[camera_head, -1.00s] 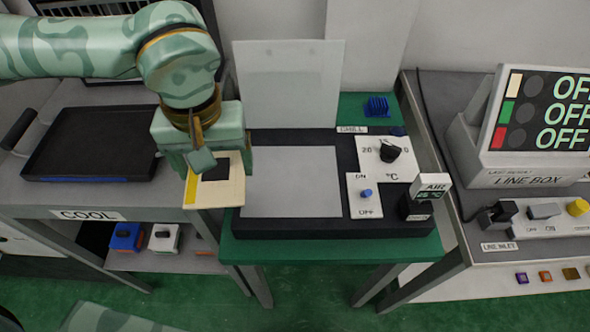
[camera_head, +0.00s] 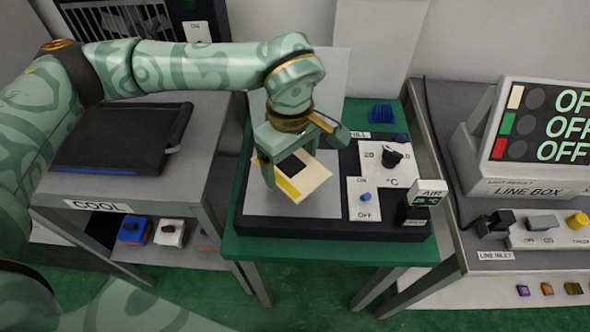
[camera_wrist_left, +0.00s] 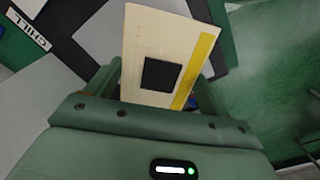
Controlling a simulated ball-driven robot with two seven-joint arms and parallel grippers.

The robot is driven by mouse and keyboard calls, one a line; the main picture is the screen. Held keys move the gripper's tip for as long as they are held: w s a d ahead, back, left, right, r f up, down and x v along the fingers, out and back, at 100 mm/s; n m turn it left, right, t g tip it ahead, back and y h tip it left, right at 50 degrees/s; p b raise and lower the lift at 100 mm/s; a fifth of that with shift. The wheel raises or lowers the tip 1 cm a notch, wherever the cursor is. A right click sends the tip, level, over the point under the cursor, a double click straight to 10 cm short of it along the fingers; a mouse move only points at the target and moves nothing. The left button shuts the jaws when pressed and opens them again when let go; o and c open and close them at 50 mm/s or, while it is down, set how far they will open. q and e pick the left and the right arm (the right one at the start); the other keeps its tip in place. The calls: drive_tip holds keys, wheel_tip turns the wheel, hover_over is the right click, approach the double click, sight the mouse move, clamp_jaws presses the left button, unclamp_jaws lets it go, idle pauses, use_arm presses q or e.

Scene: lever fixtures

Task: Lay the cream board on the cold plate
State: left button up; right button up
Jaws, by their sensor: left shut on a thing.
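The cream board (camera_head: 313,181) has a black square and a yellow stripe along one edge. My left gripper (camera_head: 290,168) is shut on it and holds it tilted over the cold plate. In the left wrist view the board (camera_wrist_left: 150,45) sticks out from between the fingers of the left gripper (camera_wrist_left: 150,98). The cold plate (camera_head: 325,205) is a light grey square set in a black unit on the green-topped table. I cannot tell whether the board touches the plate. My right gripper is not in view.
A grey upright panel (camera_head: 335,75) stands behind the plate. A dial (camera_head: 391,158), an ON/OFF switch (camera_head: 365,197) and an AIR display (camera_head: 428,195) are to its right. A black tray (camera_head: 115,140) lies on the COOL table at left. The line box (camera_head: 530,190) is far right.

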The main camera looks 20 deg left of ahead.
sight(294, 170)
use_arm(q)
drive_tip(key=shift+w+f, duration=0.8)
drive_tip(key=shift+f, duration=0.2)
wheel_tip(294, 170, down, 4)
drive_tip(key=shift+w+r+b, duration=0.15)
drive_tip(key=shift+r+b, duration=0.1)
drive_tip(key=shift+b, duration=0.75)
drive_tip(key=shift+r, duration=0.15)
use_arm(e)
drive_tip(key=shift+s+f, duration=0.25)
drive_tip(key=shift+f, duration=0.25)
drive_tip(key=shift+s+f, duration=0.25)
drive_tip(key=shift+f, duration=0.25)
use_arm(q)
drive_tip(key=o, duration=0.9)
drive_tip(key=shift+o, duration=0.2)
wheel_tip(294, 170, up, 12)
drive_tip(key=p, duration=0.3)
drive_tip(key=shift+p, duration=0.35)
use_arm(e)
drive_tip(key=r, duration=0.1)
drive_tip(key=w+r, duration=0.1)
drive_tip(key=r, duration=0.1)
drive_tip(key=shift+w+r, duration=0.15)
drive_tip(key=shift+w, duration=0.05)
